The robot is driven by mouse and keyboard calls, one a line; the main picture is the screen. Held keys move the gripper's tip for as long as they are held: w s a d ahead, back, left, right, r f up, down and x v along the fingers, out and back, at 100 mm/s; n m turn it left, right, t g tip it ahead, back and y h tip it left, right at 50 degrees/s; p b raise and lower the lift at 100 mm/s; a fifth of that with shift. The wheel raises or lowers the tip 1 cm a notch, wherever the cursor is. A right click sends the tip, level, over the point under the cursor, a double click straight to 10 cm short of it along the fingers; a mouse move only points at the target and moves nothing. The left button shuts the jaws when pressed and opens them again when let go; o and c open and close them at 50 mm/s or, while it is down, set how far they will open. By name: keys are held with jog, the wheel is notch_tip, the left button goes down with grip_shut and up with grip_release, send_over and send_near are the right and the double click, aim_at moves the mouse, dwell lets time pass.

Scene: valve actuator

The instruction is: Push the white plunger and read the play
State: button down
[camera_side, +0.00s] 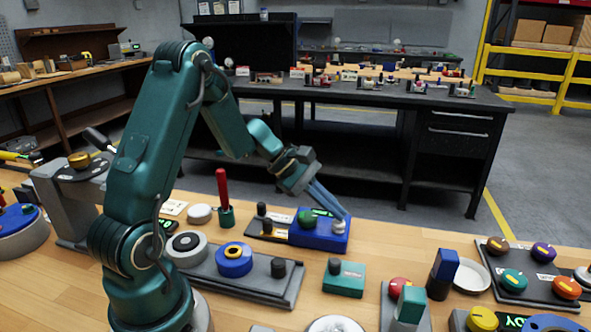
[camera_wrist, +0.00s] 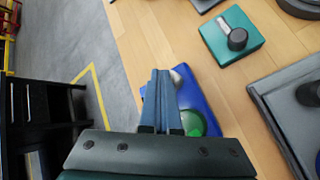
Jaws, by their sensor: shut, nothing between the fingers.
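A blue box (camera_side: 318,241) stands on the wooden bench, right of centre in the side view. The white plunger (camera_side: 339,228) is on its right end and a green domed knob (camera_side: 307,220) on its left. My gripper (camera_side: 345,214) is shut and empty, its blue fingers slanting down with the tips just above the white plunger. I cannot tell if they touch. In the wrist view, the fingers (camera_wrist: 160,73) cover much of the blue box (camera_wrist: 189,90) and hide most of the white plunger. The green knob (camera_wrist: 196,122) shows beside them.
A teal box with a dark knob (camera_side: 343,277) stands in front of the blue box. A grey plate with a blue ring (camera_side: 234,259) lies to the left, near a red-handled lever (camera_side: 222,188). A plate of coloured knobs (camera_side: 534,275) lies at the right.

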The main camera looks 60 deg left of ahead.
jog(key=shift+r, duration=0.8)
jog(key=shift+r, duration=2.5)
jog(key=s+d+r+m+g, duration=0.1)
jog(key=s+d+r+m, duration=0.25)
jog(key=d, duration=0.25)
jog(key=s+d+r+m, duration=0.3)
jog(key=d+r+m, duration=0.1)
jog(key=d+m, duration=0.15)
jog(key=s+d+f+m+y, duration=0.1)
jog(key=s+d+m+y, duration=0.15)
jog(key=s+m, duration=0.4)
jog(key=s+a+f+m+y, duration=0.3)
jog(key=s+a+f, duration=0.1)
jog(key=s, duration=0.2)
jog(key=shift+s+m+g, duration=0.3)
jog(key=shift+s+m, duration=0.05)
